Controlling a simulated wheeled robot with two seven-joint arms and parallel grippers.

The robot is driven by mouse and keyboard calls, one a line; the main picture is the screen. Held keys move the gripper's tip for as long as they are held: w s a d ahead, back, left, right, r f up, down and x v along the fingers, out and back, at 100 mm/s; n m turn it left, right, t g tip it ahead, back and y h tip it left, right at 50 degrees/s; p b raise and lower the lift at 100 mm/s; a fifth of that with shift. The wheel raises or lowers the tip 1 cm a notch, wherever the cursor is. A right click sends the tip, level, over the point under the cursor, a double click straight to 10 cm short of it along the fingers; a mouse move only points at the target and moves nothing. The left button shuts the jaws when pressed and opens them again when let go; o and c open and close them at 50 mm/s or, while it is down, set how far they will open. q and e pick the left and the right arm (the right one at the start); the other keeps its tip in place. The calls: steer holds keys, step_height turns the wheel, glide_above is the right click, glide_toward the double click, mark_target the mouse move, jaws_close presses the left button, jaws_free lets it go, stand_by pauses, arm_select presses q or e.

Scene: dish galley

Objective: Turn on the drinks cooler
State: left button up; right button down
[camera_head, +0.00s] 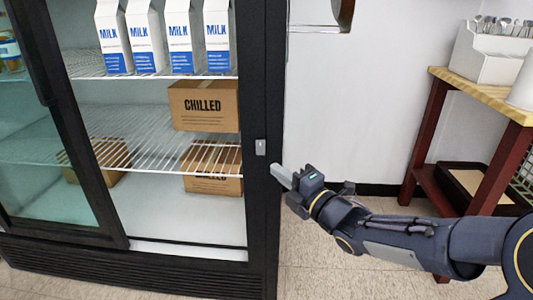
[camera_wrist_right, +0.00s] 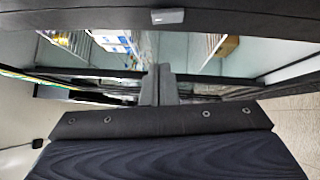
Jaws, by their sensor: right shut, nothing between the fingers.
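The drinks cooler (camera_head: 266,215) is a black-framed cabinet with glass doors and wire shelves. A small light grey switch (camera_head: 261,147) sits on its right-hand frame post; the switch also shows at the top of the wrist view (camera_wrist_right: 168,16). My right gripper (camera_head: 276,171) is shut and empty. In the head view its fingertips are just below and to the right of the switch, apart from it. In the wrist view the closed fingers (camera_wrist_right: 160,75) point toward the cooler, with a gap below the switch. My left gripper is not in view.
Several milk cartons (camera_head: 181,40) and a box marked CHILLED (camera_head: 204,105) stand on the cooler shelves. A wooden-topped table with red legs (camera_head: 428,135) stands at the right, bearing a white cutlery holder (camera_head: 488,62). Floor between cooler and table is clear apart from my arm.

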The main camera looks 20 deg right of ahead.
mark_target(257, 144)
steer(key=w, duration=0.5)
steer(key=w+r, duration=0.1)
steer(key=w, duration=0.2)
steer(key=shift+w+d+b, duration=0.2)
steer(key=shift+w+b, duration=0.15)
steer(key=shift+b, duration=0.05)
steer(key=shift+w+d, duration=0.1)
steer(key=shift+w+d+r+p, duration=0.15)
steer(key=shift+r+p, duration=0.25)
steer(key=shift+p, duration=0.35)
steer(key=shift+f, duration=0.25)
